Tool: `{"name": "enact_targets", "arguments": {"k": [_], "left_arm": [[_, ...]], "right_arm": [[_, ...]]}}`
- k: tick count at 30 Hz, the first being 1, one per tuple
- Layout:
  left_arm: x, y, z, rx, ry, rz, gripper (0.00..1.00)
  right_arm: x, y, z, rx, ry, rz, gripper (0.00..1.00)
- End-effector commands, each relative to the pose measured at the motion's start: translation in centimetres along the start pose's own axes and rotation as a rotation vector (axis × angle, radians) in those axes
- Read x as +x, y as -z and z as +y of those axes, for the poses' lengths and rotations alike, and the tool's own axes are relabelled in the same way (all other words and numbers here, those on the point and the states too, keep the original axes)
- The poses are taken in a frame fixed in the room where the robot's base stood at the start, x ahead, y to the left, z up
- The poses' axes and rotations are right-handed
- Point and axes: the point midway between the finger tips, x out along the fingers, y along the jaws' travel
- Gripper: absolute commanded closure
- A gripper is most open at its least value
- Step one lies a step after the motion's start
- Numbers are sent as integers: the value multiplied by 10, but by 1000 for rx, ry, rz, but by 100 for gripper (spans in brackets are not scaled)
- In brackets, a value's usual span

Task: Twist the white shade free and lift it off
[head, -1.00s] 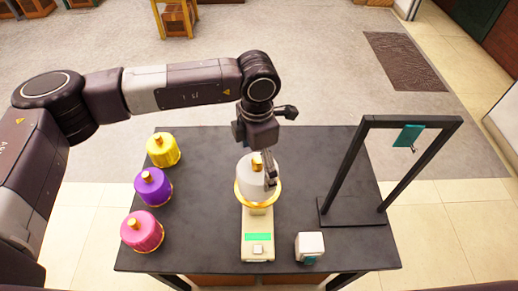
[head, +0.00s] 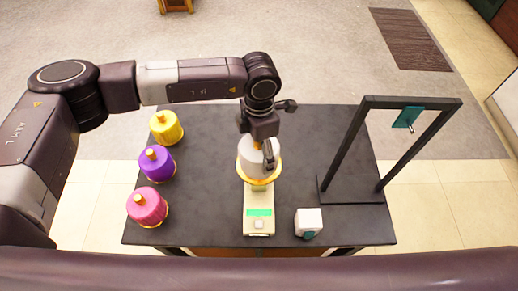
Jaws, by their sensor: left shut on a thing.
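The white shade (head: 250,160) has a gold rim and a gold knob on top. It sits upright at the far end of a cream device (head: 258,218) with a green display, near the middle of the dark table. My left gripper (head: 265,150) reaches down over it from above and is shut on its gold knob, which the fingers partly hide. Whether the shade is raised off the device cannot be told. My right gripper is not in view.
Yellow (head: 166,127), purple (head: 157,163) and pink (head: 147,206) shades stand along the left of the table (head: 210,215). A black frame (head: 410,103) with a teal piece (head: 407,116) stands at the right. A white and teal cube (head: 308,222) sits at the front right.

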Motion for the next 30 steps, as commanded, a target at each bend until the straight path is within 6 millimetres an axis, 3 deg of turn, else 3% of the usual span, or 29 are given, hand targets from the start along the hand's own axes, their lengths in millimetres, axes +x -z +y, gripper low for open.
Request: {"name": "enact_targets", "arguments": {"k": [4,11,21,30], "left_arm": [[2,1,0,-1,1,2,56],[3,1,-1,-39,2,3,57],[4,2,-1,-312,3,6,57],[4,2,-2,-333,4,8,57]], "right_arm": [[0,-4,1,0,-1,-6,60],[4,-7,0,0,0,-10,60],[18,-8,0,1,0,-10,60],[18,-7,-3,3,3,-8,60]]}}
